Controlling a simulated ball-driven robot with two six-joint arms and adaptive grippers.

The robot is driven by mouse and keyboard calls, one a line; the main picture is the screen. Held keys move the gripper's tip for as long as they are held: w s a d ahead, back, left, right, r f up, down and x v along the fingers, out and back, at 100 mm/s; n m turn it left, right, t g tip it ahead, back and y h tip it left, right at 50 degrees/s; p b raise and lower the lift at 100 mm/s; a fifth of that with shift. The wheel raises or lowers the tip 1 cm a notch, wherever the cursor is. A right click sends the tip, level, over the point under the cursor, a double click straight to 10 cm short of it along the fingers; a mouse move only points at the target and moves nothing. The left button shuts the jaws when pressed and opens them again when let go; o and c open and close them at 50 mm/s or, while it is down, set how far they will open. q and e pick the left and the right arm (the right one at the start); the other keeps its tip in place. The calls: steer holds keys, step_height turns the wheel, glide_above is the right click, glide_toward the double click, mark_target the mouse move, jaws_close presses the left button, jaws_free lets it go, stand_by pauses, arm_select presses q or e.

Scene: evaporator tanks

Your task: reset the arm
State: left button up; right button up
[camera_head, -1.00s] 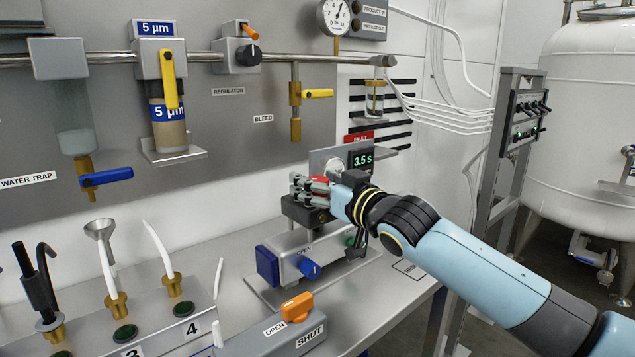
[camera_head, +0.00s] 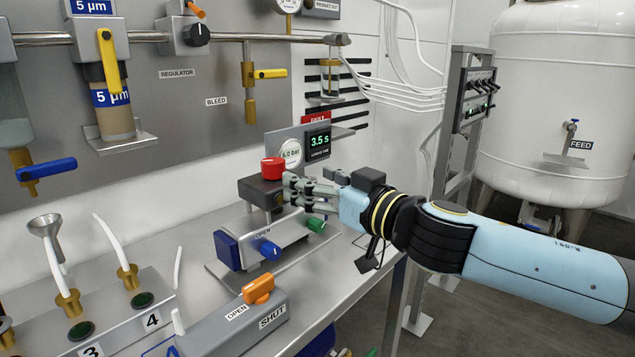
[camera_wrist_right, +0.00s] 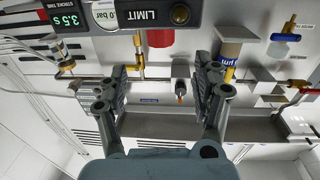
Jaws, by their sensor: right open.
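My right arm comes in from the right in the head view, light blue with a black wrist. Its gripper (camera_head: 309,193) is open and empty, its fingers pointing left. The fingertips are just right of a dark box with a red button (camera_head: 272,168) on top; I cannot tell whether they touch the box. In the right wrist view the gripper (camera_wrist_right: 163,72) has its two fingers spread, and nothing is between them. The red button (camera_wrist_right: 160,38) shows at the top, beyond the fingertips. My left gripper is not in view.
Beneath the gripper is a grey block with a blue knob (camera_head: 270,250) and a green knob (camera_head: 316,225). The 3.5 s display (camera_head: 319,142) stands behind. An orange handle (camera_head: 258,288) and several spouts are at front left. A white tank (camera_head: 565,110) is at right.

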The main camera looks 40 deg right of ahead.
steer(key=shift+s, duration=0.3)
stand_by(0.4)
